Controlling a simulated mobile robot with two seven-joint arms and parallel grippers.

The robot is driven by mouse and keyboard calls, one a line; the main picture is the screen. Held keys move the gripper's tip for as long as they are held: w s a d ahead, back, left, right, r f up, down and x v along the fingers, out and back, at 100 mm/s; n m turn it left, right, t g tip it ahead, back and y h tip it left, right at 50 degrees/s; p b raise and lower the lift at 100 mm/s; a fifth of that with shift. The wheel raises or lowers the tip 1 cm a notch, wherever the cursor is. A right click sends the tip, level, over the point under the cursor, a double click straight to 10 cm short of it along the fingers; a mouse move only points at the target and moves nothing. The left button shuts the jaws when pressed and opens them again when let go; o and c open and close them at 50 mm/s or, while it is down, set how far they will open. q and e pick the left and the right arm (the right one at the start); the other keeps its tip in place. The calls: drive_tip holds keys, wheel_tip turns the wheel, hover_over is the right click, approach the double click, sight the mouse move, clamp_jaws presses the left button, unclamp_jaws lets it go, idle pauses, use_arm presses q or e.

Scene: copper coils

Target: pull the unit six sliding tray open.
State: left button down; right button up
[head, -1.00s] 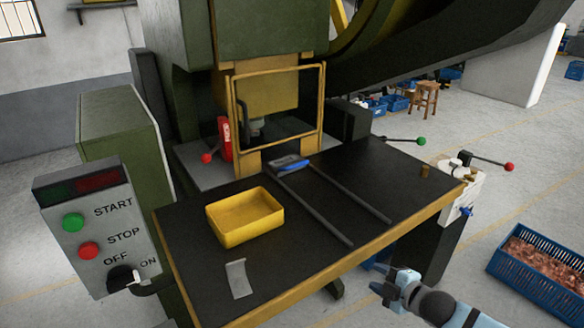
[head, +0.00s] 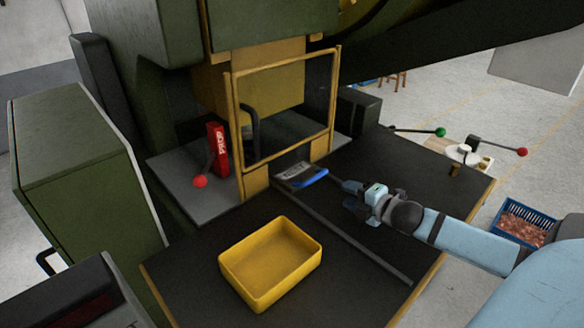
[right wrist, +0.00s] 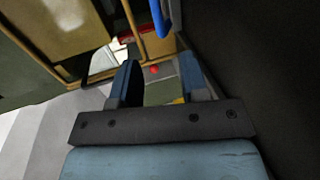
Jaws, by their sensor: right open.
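The sliding tray (head: 296,172) is a small grey plate with a blue front edge (head: 314,178). It sits at the press opening, at the inner end of the dark rails on the black table. One rail (head: 350,240) shows; my right arm covers the other. My right gripper (head: 350,196) is open and empty, just right of the blue edge, with a small gap apparent. In the right wrist view my fingers (right wrist: 160,78) stand apart with nothing between them, and a blue piece (right wrist: 160,16), likely the tray edge, shows at the top. My left gripper is not visible.
A yellow bin (head: 270,262) stands on the table left of the rail. A yellow guard frame (head: 285,105) rises behind the tray. A red block (head: 216,150) and levers with red (head: 200,181) and green (head: 440,132) knobs are nearby.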

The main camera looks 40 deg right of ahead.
sight(316, 180)
drive_tip(key=shift+w+r, duration=0.1)
drive_tip(key=shift+w, duration=0.35)
drive_tip(key=p+x, duration=0.1)
drive_tip(key=x, duration=1)
drive_tip(key=shift+w+p, duration=0.1)
drive_tip(key=shift+p, duration=0.2)
drive_tip(key=shift+w, duration=0.65)
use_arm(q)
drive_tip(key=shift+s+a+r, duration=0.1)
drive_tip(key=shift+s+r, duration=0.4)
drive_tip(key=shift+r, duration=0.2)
use_arm(e)
clamp_jaws()
